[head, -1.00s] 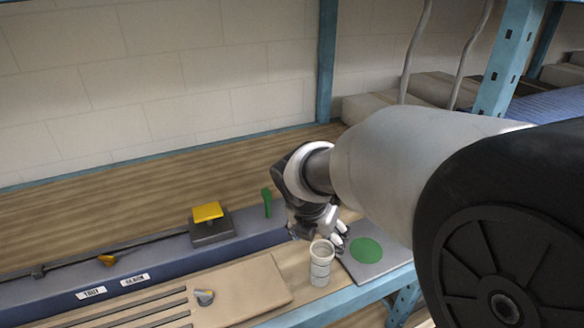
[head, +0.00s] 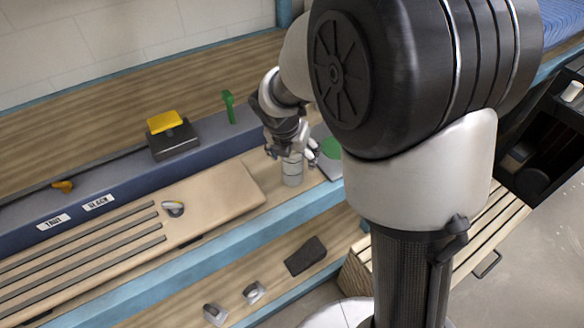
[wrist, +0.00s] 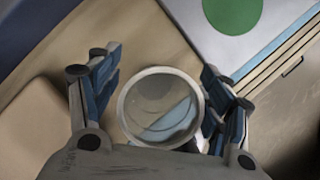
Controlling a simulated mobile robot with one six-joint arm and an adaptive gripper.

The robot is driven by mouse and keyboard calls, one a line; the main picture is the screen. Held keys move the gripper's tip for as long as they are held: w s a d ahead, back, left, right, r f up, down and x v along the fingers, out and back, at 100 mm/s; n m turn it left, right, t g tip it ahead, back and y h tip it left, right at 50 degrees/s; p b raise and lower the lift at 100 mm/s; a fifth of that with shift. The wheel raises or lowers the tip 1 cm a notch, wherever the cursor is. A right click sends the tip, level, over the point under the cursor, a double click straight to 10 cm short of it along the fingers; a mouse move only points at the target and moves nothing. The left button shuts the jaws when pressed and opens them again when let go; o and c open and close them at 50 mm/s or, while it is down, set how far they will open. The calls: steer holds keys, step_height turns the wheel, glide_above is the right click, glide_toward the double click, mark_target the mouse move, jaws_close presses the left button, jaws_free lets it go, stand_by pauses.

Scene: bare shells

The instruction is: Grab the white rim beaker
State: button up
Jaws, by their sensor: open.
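The white rim beaker (head: 292,170) stands upright on the wooden bench, near its front edge. In the wrist view the beaker (wrist: 130,112) is seen from above, with its round pale rim and a blue-grey patch inside. My gripper (head: 292,152) is open at the beaker. In the wrist view my gripper's fingers (wrist: 160,88) lie on either side of the rim, with a gap showing at the left; on the right the finger looks close to the rim, and I cannot tell whether it touches. The top of the beaker is partly hidden by my gripper in the head view.
A board with a green disc (wrist: 232,12) lies just beyond the beaker. A yellow-topped scale (head: 172,138) and a green upright piece (head: 229,106) stand behind.

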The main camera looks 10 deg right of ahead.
steer(key=shift+w+d+f, duration=0.1)
steer(key=shift+w+f, duration=0.05)
steer(key=shift+f, duration=0.3)
steer(key=shift+r, duration=0.1)
steer(key=shift+c, duration=0.4)
steer(key=c, duration=1.1)
